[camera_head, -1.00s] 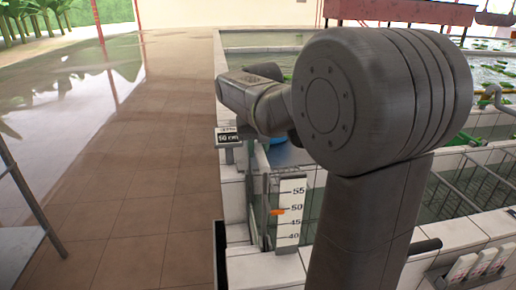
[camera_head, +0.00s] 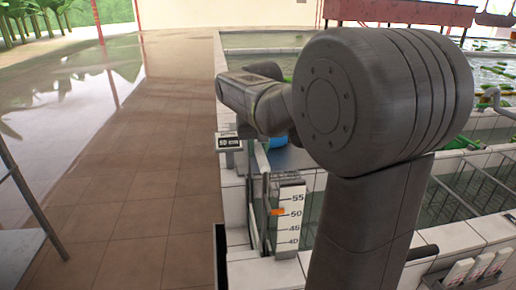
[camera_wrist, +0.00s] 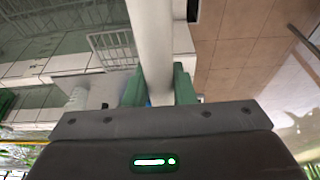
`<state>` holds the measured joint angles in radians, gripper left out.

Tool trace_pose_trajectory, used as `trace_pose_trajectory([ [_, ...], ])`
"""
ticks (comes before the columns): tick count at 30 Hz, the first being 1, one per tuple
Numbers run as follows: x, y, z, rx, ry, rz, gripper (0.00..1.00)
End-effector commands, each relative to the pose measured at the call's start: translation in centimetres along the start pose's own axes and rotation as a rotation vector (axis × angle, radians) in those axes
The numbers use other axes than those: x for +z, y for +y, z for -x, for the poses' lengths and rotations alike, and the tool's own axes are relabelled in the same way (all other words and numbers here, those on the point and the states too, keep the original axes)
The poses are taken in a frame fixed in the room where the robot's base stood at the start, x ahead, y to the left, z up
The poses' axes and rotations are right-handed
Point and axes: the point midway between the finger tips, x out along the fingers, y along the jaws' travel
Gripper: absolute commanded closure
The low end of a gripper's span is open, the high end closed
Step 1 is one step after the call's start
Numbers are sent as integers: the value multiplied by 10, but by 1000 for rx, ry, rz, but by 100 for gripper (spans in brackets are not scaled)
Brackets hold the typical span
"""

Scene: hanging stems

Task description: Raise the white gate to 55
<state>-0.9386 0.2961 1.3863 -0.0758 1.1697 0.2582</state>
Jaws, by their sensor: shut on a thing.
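A white scale board (camera_head: 290,255) marked 55, 50, 45 and 40 stands at the tank's near corner in the head view. An orange pointer (camera_head: 277,211) sits at about the 50 mark, clearly below 55. In the wrist view, my gripper (camera_wrist: 158,88) has its green fingers shut on a pale upright bar (camera_wrist: 152,35), apparently part of the white gate. In the head view my arm hides the gripper and most of the gate.
A small display (camera_head: 229,142) stands on the tank's left corner; its digits are hard to read. White-tiled tank walls (camera_head: 235,195) run along the right. The tiled floor (camera_head: 140,200) to the left is clear. A metal-legged table (camera_head: 25,245) stands at the lower left.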

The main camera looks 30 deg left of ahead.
Motion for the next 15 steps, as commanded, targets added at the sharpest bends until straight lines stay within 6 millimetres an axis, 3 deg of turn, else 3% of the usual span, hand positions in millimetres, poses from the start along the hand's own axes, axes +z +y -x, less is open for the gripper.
trace_pose_trajectory([
  [15, -6, 0, 15, -1, 10, 0, 100],
])
